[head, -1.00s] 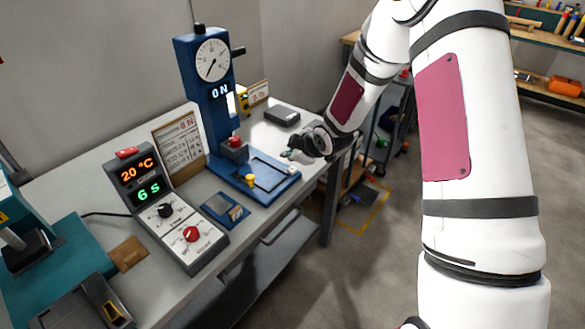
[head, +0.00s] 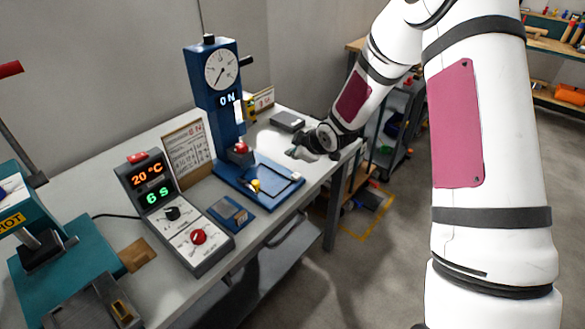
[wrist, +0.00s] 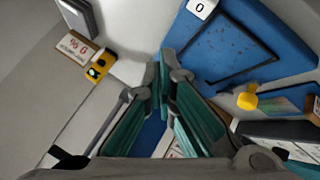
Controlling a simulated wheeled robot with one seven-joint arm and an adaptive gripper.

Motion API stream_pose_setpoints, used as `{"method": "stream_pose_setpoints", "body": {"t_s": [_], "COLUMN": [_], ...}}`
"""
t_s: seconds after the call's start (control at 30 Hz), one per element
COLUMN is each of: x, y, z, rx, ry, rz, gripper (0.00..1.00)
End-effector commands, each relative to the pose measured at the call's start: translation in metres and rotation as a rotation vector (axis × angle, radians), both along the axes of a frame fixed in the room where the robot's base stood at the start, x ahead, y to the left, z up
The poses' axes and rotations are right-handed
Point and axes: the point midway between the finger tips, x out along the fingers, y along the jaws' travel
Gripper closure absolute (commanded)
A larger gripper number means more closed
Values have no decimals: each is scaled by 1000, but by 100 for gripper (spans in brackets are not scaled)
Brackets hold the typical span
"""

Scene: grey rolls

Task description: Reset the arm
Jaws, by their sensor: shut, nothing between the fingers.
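My gripper (head: 303,153) hangs over the right end of the grey bench (head: 330,166), beside the blue test stand's base and apart from it. In the wrist view its two teal-padded fingers (wrist: 165,78) come together at the tips, shut with nothing between them. My white arm with pink panels reaches in from the right side of the head view.
The blue test stand (head: 228,130) with a dial and "0 N" display stands left of my gripper. A dark flat box (head: 288,121) lies behind it. A control box (head: 165,215) reads 20 °C and 6 s. A teal machine (head: 60,275) stands at left. Open floor lies right.

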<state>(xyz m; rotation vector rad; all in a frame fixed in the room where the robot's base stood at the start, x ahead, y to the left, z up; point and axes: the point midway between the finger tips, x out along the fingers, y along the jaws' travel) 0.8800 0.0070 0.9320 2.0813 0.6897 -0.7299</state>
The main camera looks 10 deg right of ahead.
Motion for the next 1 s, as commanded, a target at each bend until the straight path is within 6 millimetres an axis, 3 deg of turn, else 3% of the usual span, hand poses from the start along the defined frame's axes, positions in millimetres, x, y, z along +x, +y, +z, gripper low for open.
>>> {"method": "stream_pose_setpoints", "body": {"t_s": [0.17, 0.27, 0.47, 0.7, 1.0], "x": [0, -4, -34, -100, -208], "y": [0, -3, -17, -33, -37], "z": [2, 15, 74, 149, 216], "rx": [-2, -10, -37, -25, 75], "ry": [1, 10, 66, 143, 229], "rz": [-3, -24, -148, -360, -623], "gripper": [100, 100, 100, 100, 100]}}
